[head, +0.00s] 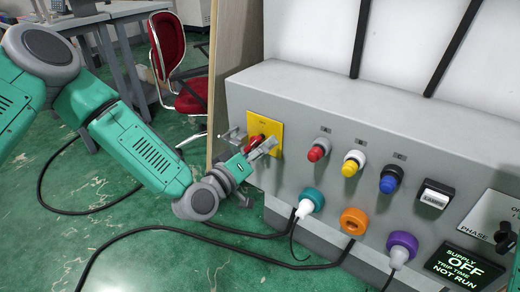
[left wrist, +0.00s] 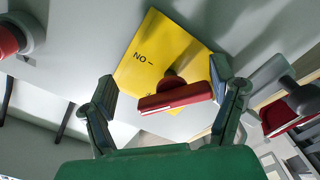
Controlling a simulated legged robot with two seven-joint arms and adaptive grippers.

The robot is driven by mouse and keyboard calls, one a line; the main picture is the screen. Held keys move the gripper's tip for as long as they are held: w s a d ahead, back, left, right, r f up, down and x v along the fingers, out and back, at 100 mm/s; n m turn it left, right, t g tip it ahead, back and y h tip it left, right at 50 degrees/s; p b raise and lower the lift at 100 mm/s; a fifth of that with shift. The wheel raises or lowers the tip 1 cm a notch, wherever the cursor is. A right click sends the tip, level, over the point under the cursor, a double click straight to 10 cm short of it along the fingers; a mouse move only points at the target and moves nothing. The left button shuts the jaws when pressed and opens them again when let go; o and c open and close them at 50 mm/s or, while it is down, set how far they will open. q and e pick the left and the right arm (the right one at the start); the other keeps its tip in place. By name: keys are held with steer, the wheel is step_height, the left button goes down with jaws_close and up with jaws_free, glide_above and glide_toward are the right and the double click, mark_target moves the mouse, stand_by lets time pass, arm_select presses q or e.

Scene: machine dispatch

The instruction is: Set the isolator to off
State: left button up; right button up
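The isolator is a red handle on a square yellow plate (head: 277,131) at the left end of the grey panel's front. My left gripper (head: 250,143) is open in front of the plate, one finger on each side of the handle. In the left wrist view, the handle lies between the fingers (left wrist: 162,88), closer to the right finger; contact there is unclear. My right gripper is not in view.
Right of the isolator are red (head: 319,149), yellow (head: 353,163) and blue (head: 390,178) buttons. Below are teal (head: 311,200) and purple (head: 402,246) plugs with cables and an orange socket (head: 354,221). A display (head: 464,268) reads "SUPPLY OFF". A red chair (head: 170,50) stands behind.

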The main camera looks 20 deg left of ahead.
arm_select(q)
steer(key=shift+w+a+r, duration=0.1)
steer(key=shift+w+a, duration=0.05)
steer(key=shift+a, duration=1.2)
steer(key=c, duration=0.7)
steer(key=shift+c, duration=0.9)
steer(key=shift+d, duration=0.65)
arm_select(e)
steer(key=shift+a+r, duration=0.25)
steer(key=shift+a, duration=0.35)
arm_select(q)
steer(key=shift+a+f, duration=0.2)
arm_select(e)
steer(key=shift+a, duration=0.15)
